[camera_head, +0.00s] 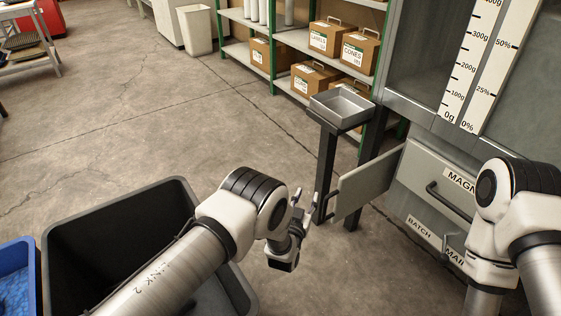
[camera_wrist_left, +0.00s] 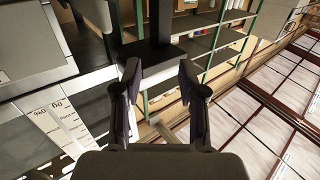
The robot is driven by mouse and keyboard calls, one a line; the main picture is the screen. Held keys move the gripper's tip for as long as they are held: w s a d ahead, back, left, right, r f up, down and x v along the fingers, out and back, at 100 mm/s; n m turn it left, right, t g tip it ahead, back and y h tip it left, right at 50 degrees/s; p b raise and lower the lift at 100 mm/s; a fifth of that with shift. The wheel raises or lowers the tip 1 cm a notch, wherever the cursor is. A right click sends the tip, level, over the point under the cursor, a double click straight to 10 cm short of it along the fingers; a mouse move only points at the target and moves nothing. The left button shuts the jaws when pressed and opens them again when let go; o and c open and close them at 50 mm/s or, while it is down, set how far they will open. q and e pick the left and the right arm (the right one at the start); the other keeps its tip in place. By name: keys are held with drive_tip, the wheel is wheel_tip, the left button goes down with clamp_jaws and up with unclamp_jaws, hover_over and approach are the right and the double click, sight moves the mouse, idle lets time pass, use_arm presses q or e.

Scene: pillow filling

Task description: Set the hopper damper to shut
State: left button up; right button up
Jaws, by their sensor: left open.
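The hopper cabinet (camera_head: 420,106) stands at the right of the head view, with a gram and percent scale strip (camera_head: 470,70) on its front. No damper handle can be made out in either view. My left gripper (camera_head: 303,212) is low in front of the cabinet, to the left of a hinged grey panel (camera_head: 368,184) and apart from it. In the left wrist view the gripper (camera_wrist_left: 160,78) is open, with nothing between its fingers. The scale strip also shows there, upside down (camera_wrist_left: 62,118). My right arm reaches in at the right; its gripper is out of view.
A metal tray (camera_head: 341,107) sits on a dark post beside the cabinet. A drawer front (camera_head: 436,185) with a handle is below the scale. A black bin (camera_head: 120,217) and a blue bin (camera_head: 14,272) stand at lower left. Shelves with boxes (camera_head: 325,36) are behind. The middle floor is clear.

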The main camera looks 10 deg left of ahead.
use_arm(q)
drive_tip(key=s+a+r+g+y+p, duration=0.1)
drive_tip(key=a+r+p, duration=0.6)
drive_tip(key=r+p, duration=0.2)
drive_tip(key=shift+s+a+n, duration=0.25)
drive_tip(key=shift+s+n, duration=0.05)
use_arm(e)
wheel_tip(320, 180, up, 11)
drive_tip(key=shift+f, duration=0.15)
